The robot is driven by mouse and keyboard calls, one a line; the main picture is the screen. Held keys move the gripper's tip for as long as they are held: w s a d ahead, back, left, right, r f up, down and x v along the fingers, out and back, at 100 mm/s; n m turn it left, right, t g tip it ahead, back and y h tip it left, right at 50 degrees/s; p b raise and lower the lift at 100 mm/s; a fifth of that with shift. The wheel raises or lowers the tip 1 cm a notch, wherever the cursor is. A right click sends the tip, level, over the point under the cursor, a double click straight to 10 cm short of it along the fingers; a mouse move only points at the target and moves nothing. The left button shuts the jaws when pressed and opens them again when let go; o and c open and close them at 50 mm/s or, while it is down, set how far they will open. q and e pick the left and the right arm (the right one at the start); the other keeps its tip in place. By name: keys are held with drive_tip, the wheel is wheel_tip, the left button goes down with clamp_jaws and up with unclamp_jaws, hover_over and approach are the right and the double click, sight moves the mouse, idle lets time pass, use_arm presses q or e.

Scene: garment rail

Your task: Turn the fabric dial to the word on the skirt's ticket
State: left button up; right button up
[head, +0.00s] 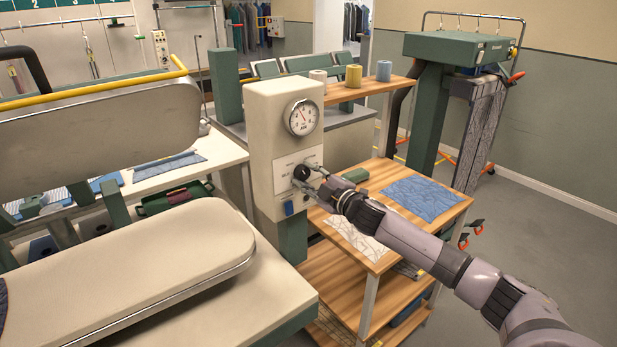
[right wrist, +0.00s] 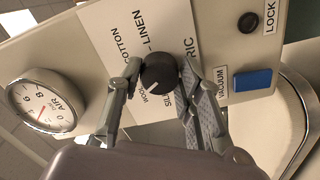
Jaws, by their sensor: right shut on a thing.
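The black fabric dial (head: 301,172) is on the front of the beige control box (head: 262,130). In the right wrist view the dial (right wrist: 159,72) has a white mark on its lower left, towards the small word WOOL. COTTON, LINEN and a partly covered word starting SIL are printed around it on the white label plate (right wrist: 118,42). My right gripper (head: 309,182) is shut on the dial, one finger on each side. No skirt ticket can be read in these views. My left gripper is not in view.
An air gauge (head: 302,117) sits above the dial. A blue VACUUM button (right wrist: 253,80) and a black LOCK button (right wrist: 248,22) are close by. The padded press board (head: 130,255) is at left. A wooden table (head: 372,257) with folded cloths stands under my right arm.

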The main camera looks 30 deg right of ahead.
drive_tip(key=o, duration=1.2)
drive_tip(key=shift+c, duration=0.2)
drive_tip(key=shift+s+f, duration=0.1)
drive_tip(key=shift+s, duration=0.3)
drive_tip(key=s, duration=1.1)
drive_tip(key=shift+d, duration=0.45)
